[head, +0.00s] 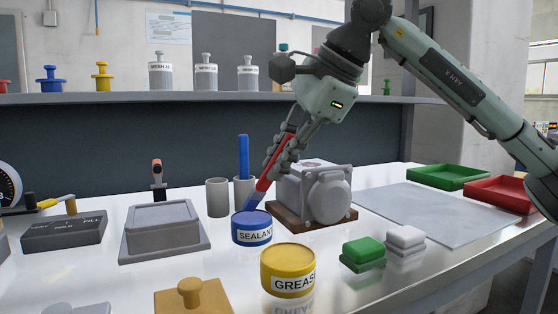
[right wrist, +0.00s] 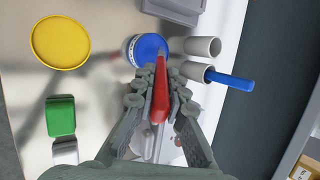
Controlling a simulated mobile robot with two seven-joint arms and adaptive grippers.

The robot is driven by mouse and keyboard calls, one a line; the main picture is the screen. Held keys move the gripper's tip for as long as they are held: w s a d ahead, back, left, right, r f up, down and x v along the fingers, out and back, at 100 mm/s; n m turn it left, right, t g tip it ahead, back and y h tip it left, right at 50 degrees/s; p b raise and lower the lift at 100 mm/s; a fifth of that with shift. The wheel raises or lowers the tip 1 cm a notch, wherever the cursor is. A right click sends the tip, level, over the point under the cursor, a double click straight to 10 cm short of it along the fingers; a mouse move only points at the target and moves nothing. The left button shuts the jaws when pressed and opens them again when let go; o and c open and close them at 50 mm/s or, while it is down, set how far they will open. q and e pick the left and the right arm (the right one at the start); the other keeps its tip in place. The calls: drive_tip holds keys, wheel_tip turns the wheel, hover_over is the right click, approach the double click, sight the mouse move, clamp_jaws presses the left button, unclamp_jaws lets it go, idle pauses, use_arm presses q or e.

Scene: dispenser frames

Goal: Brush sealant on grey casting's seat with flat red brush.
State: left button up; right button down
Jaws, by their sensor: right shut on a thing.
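My right gripper (head: 281,150) is shut on the flat red brush (head: 275,163), which slants down to the left. In the right wrist view the brush's red handle (right wrist: 160,92) lies between the fingers. Its bristle end is at the top of the blue sealant can (head: 252,236); I cannot tell whether it touches. The can's blue top also shows in the right wrist view (right wrist: 150,47). A light grey casting (head: 318,193) with a round flanged face sits on a brown wooden base, right of the can and partly behind the gripper. My left gripper is not in view.
A yellow grease can (head: 287,270) stands in front. A dark grey block (head: 164,233) sits left. Grey cups (head: 217,197) stand behind the sealant, one holding a blue-handled tool (head: 243,157). Green and white blocks (head: 363,250) lie right. The grey mat (head: 440,215) is clear.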

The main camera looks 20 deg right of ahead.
drive_tip(key=shift+r+p, duration=2.35)
drive_tip(key=shift+r, duration=0.8)
drive_tip(key=shift+f, duration=0.1)
